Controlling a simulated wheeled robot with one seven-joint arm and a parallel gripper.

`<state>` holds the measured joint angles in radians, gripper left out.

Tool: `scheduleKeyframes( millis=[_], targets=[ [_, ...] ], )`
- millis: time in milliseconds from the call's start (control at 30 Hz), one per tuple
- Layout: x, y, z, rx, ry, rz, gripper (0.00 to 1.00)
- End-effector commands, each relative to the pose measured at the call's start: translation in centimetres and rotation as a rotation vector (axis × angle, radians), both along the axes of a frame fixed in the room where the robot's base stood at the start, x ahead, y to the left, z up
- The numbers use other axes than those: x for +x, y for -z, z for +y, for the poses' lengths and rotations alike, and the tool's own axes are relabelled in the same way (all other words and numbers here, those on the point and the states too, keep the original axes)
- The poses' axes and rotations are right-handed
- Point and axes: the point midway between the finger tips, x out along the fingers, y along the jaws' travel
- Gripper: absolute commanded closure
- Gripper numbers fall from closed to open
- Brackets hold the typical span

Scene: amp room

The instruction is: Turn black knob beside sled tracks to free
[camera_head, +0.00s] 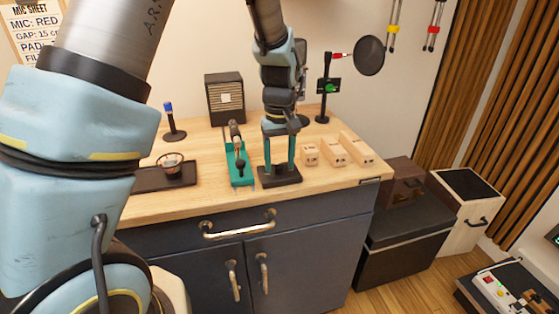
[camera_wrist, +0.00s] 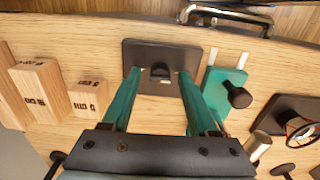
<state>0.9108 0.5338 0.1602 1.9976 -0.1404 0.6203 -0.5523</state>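My gripper (camera_head: 280,169) points down over a dark square plate (camera_head: 280,179) on the wooden counter. Its two teal fingers are open and apart; the fingertips also show in the wrist view (camera_wrist: 159,74). A small black knob (camera_wrist: 160,70) on the dark plate (camera_wrist: 188,53) sits between the fingertips, with a gap on each side. Beside the plate is a green sled (camera_head: 237,176) with a round black knob on top (camera_wrist: 238,96). Pale tracks (camera_wrist: 242,60) show at the sled's end. Whether the fingertips touch the plate is not clear.
Several wooden blocks (camera_head: 334,152) stand right of the plate. Behind are a small speaker (camera_head: 225,98) and a stand with a round black screen (camera_head: 369,55). The cabinet handle (camera_head: 236,231) juts out in front.

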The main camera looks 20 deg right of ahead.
Motion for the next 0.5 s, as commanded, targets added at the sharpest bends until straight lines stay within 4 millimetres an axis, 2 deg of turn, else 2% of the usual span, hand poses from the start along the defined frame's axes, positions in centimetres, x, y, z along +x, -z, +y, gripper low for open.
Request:
scheduleKeyframes(
  millis=[300, 500],
  targets=[
    [0.0, -0.3, 0.0, -0.001, 0.001, -0.001, 0.37],
    [0.1, -2.9, -0.1, -0.005, 0.001, -0.004, 0.37]
  ],
)
